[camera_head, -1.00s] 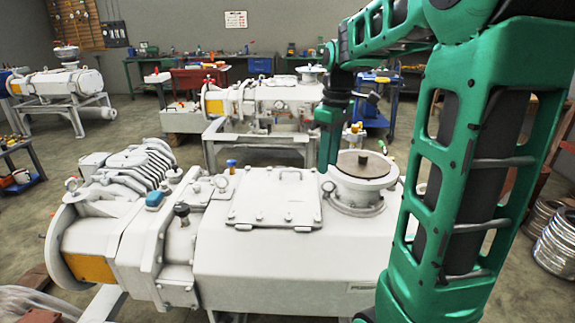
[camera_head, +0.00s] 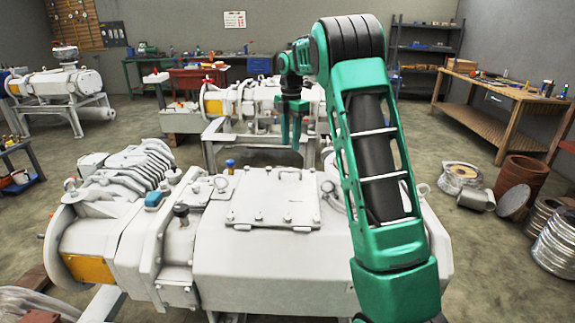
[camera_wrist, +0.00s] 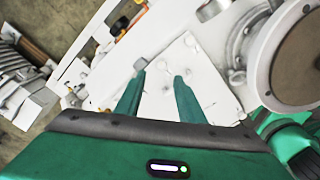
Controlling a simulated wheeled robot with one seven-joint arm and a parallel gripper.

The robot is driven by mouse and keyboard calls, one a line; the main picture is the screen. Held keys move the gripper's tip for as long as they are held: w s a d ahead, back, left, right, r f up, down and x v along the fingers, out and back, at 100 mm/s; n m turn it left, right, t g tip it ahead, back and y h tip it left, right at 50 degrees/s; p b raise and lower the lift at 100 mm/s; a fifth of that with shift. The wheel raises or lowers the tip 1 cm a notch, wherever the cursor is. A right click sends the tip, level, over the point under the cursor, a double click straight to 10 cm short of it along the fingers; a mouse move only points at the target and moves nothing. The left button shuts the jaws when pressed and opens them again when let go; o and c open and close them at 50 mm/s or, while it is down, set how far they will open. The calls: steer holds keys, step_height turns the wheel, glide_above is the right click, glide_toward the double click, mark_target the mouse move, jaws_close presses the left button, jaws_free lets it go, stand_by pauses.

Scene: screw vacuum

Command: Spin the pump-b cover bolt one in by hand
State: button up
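A rectangular cover plate (camera_head: 262,196) lies on top of the white pump (camera_head: 270,260) in front; small bolts show along its edge, such as one near a front corner (camera_head: 288,217). I cannot read a label naming this pump. In the wrist view the pale cover (camera_wrist: 205,75) is below and behind my fingers. My gripper (camera_head: 291,144) hangs fingers-down, above and beyond the cover in the head view. In the wrist view my gripper (camera_wrist: 160,76) has its fingers apart, with nothing visible held. A small grey block (camera_wrist: 140,63) shows at the left fingertip; I cannot tell whether it touches.
A round flange (camera_wrist: 300,60) stands at the right in the wrist view. My arm hides it in the head view. Gauges and a blue cap (camera_head: 153,199) rise at the pump's left. Another pump (camera_head: 258,100) stands behind. A workbench (camera_head: 500,95) is at the right.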

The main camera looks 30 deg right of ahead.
step_height(320, 180, down, 9)
steer(key=shift+r, duration=0.1)
stand_by(0.3)
steer(key=shift+a, duration=0.1)
jaws_close()
